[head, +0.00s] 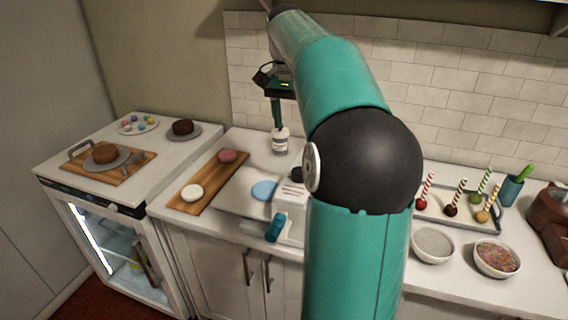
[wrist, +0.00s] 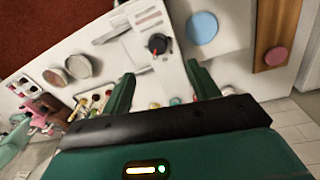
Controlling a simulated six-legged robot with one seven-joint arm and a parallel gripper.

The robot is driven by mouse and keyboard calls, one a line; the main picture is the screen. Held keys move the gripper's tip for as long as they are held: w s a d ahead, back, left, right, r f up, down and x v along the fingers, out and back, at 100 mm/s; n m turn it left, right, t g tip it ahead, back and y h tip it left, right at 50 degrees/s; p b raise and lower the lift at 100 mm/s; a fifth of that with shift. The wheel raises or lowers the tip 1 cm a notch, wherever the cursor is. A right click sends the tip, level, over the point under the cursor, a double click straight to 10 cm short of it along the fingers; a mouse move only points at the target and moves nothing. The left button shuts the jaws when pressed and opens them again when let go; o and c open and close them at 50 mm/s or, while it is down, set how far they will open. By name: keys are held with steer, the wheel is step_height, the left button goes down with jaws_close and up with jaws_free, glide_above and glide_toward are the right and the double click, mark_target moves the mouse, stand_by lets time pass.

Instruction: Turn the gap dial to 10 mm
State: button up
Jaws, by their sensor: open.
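The gap dial (wrist: 158,43) is a black round knob with a red mark, on the white sheeter (wrist: 172,75) in the wrist view. Scale marks are printed beside it, too small to read. In the head view the white sheeter (head: 291,205) is partly hidden behind my arm, with a teal crank handle (head: 276,229) at its front. A blue disc (wrist: 202,27) lies on its bed. My gripper (wrist: 160,69) is open and empty, apart from the dial, which shows just beyond and between the fingertips. In the head view my gripper (head: 277,110) is high near the tiled wall.
A labelled jar (head: 280,141) stands at the back. A wooden board (head: 211,182) with a pink and a cream disc lies left of the sheeter. A cake-pop tray (head: 449,211) and sprinkle bowls (head: 432,245) are on the right. Counter left of the jar is clear.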

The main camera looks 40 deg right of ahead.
steer(key=f, duration=0.4)
steer(key=s+d+f, duration=0.1)
steer(key=f, duration=0.8)
steer(key=shift+s+d+f, duration=0.15)
steer(key=shift+d+f, duration=0.05)
steer(key=shift+f, duration=0.15)
steer(key=c, duration=1)
